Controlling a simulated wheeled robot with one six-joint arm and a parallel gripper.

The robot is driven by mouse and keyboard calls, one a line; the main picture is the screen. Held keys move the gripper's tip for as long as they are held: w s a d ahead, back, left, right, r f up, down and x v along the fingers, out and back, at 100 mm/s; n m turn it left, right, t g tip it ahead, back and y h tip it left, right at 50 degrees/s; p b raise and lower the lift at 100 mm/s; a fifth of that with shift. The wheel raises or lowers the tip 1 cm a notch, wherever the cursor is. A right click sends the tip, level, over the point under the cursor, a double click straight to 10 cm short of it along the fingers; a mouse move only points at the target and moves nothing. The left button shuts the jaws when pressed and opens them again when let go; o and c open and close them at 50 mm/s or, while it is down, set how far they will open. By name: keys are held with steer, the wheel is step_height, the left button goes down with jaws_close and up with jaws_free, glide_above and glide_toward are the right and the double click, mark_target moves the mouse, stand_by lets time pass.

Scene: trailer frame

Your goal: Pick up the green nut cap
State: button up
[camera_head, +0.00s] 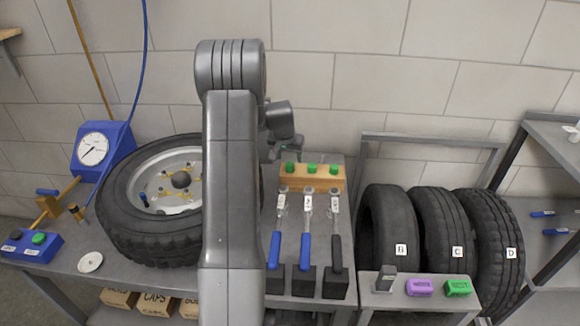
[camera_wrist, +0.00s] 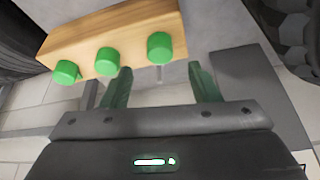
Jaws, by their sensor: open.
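Three green nut caps sit in a row on a wooden block (camera_head: 318,182) at the back of the bench in the head view: the left cap (camera_head: 290,167), middle cap (camera_head: 312,168) and right cap (camera_head: 334,168). In the wrist view, the caps (camera_wrist: 66,72), (camera_wrist: 107,61) and (camera_wrist: 159,47) show along the edge of the wooden block (camera_wrist: 115,30). My gripper (camera_wrist: 163,83) is open and empty, its two greenish fingers pointing toward the block. The rightmost cap in the wrist view appears beyond the gap between the fingertips.
Three torque wrenches (camera_head: 308,235) stand in front of the block. A wheel (camera_head: 120,205) lies at left, partly behind my arm. Tyres marked B, C and D (camera_head: 440,225) stand at right. A wall (camera_head: 340,60) is close behind.

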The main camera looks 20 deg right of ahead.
mark_target(290, 164)
steer(key=x, duration=0.4)
steer(key=shift+a+f, duration=0.1)
steer(key=shift+f, duration=0.05)
steer(key=c, duration=1)
steer(key=shift+c, duration=0.2)
